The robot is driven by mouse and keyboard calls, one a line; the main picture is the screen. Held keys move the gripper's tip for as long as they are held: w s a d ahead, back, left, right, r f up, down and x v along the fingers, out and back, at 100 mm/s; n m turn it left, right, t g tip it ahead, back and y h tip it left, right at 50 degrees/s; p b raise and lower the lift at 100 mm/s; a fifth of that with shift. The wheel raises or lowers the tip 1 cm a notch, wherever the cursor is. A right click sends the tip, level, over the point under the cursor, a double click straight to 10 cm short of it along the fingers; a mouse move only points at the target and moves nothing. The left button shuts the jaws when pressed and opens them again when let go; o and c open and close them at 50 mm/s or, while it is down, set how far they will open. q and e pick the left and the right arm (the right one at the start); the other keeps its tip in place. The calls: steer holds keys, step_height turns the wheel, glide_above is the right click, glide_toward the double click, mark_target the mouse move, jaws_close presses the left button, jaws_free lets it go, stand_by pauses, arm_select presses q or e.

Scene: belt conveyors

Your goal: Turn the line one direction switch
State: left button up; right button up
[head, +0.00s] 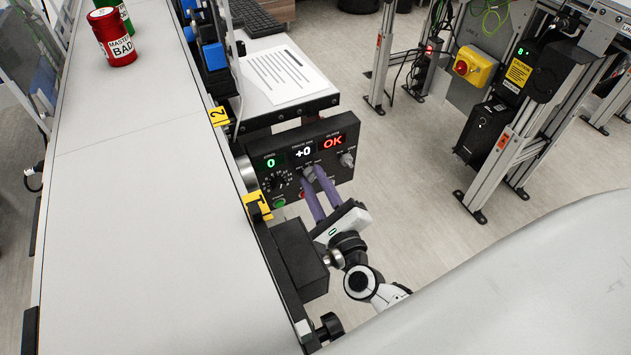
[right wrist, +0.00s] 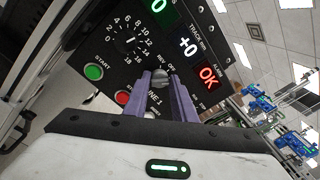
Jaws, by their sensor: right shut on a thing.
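The line one control panel (head: 293,160) is a black box at the side of the conveyor, with a speed dial, displays reading 0, +0 and a red OK, and small knobs. It fills the upper part of the right wrist view (right wrist: 197,30), with a green start button and a red button. The direction switch (right wrist: 160,76) is a small grey knob below the +0 display, by FWD/REV-type labels. My right gripper (head: 310,172) has its purple fingers on either side of this knob, shut on it; the fingers also show in the right wrist view (right wrist: 161,84). My left gripper is not in view.
The wide conveyor belt (head: 140,190) runs along the left, with a red can (head: 116,48) labelled BAD and a green can (head: 124,14) at its far end. A paper sheet (head: 284,73) lies on a shelf behind the panel.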

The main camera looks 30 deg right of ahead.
steer(key=n, duration=0.3)
steer(key=shift+a+n, duration=0.1)
steer(key=shift+n, duration=0.3)
steer(key=n+p, duration=0.1)
steer(key=n, duration=0.2)
steer(key=shift+f+n+y, duration=0.15)
steer(key=shift+n+y, duration=0.15)
steer(key=n, duration=0.3)
steer(key=n+p, duration=0.1)
steer(key=n, duration=0.1)
steer(key=shift+f+n+t+y, duration=0.1)
steer(key=shift+n+t+y, duration=0.2)
steer(key=shift+n+t, duration=0.1)
steer(key=shift+f+n+p, duration=0.1)
steer(key=shift+n+p, duration=0.6)
steer(key=shift+n, duration=1.2)
steer(key=shift+s, duration=0.1)
steer(key=o, duration=1)
steer(key=s, duration=1)
steer(key=shift+s+a+f, duration=0.1)
steer(key=shift+a+f, duration=0.05)
steer(key=shift+f, duration=0.2)
